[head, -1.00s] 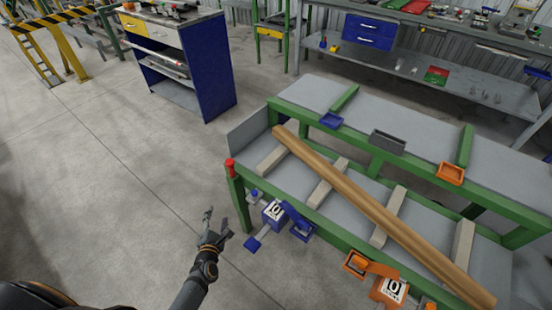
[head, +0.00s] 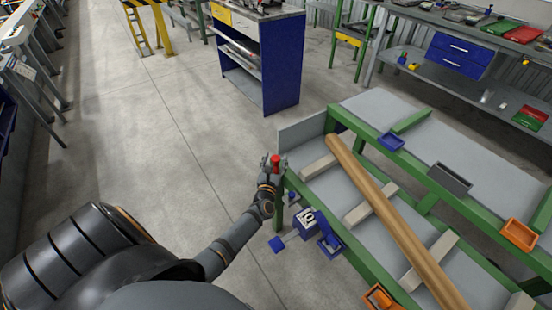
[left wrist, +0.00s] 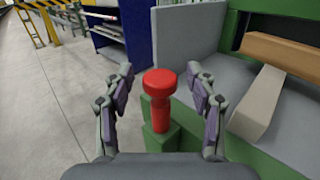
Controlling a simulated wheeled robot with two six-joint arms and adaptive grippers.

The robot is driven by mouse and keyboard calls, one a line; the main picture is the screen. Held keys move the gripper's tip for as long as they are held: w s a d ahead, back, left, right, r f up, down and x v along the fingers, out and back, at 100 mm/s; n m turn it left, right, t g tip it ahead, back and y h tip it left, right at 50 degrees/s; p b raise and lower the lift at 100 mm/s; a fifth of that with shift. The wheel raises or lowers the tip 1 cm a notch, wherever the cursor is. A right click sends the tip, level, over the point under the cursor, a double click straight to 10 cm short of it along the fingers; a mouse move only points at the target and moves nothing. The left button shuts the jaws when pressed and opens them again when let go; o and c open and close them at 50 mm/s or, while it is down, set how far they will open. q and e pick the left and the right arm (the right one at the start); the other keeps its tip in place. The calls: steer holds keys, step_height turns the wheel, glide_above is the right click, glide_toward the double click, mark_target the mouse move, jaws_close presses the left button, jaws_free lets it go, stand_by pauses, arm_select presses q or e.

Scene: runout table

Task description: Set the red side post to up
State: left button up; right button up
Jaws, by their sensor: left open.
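The red side post (left wrist: 161,95) is a short red pin with a wide round cap, standing upright on a green corner post (left wrist: 160,143) of the table. In the left wrist view it stands between the two fingers of my left gripper (left wrist: 162,98), which are open with a gap on each side. In the head view the red side post (head: 276,160) shows at the table's left corner, with my left gripper (head: 273,165) around it. My right gripper is not in view.
The green runout table (head: 365,250) carries a long wooden beam (head: 385,215) on cross bars. A blue box with a lever (head: 307,220) sits on its near side. A blue cabinet (head: 282,70) stands behind. The floor to the left is clear.

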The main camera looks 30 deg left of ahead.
arm_select(q)
steer(key=shift+w+a, duration=0.2)
steer(key=shift+w, duration=0.3)
steer(key=shift+c, duration=0.4)
jaws_close()
